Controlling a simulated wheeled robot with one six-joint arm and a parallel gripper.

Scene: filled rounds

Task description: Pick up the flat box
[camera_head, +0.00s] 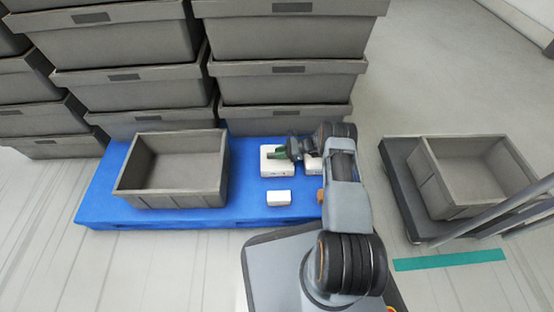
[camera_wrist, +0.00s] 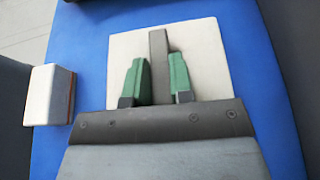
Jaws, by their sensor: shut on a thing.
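The flat box (camera_head: 270,167) is a wide, low white box on the blue platform, and it fills the middle of the wrist view (camera_wrist: 205,50). A grey strip runs along the middle of its top. My gripper (camera_head: 279,154) is over the box, with its green fingers on either side of the grey strip in the wrist view (camera_wrist: 157,68). The jaws are shut on the box at this strip. My gripper hides part of the box. I cannot tell whether the box is off the platform.
A small white box (camera_head: 279,198) lies nearer; another white box (camera_head: 311,166) is partly behind my arm. An open grey crate (camera_head: 172,187) stands left on the blue platform (camera_head: 105,210). Stacked grey crates (camera_head: 285,90) rise behind. Another crate (camera_head: 450,185) sits on a dark cart at right.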

